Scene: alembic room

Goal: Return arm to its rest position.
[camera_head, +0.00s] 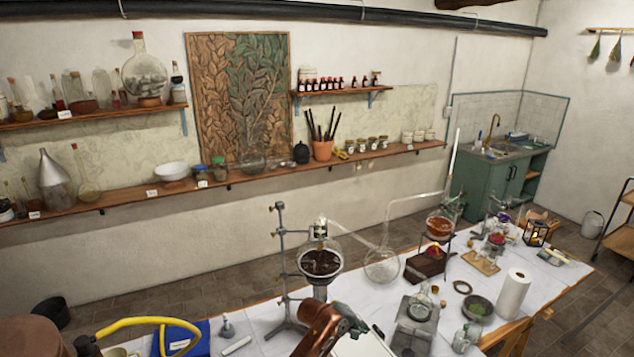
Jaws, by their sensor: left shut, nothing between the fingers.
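My left arm shows as a copper-coloured link at the bottom middle of the head view. Its dark grey gripper (352,322) is at the upper right end of that link, low in the picture, over the near part of the white-covered table (262,312). The gripper is shut with nothing seen in it. Its fingertips are small and partly hidden. A round flask with dark contents (320,262) on a metal stand (281,250) is beyond and to the left of the gripper. My right gripper is not in view.
A clear round flask (381,265) and a flask of orange liquid (440,226) stand farther along the table. A grey scale-like device (415,322) is right of the gripper. A paper roll (513,294) stands upright at right. A blue box (182,338) and yellow hose (135,321) are at left.

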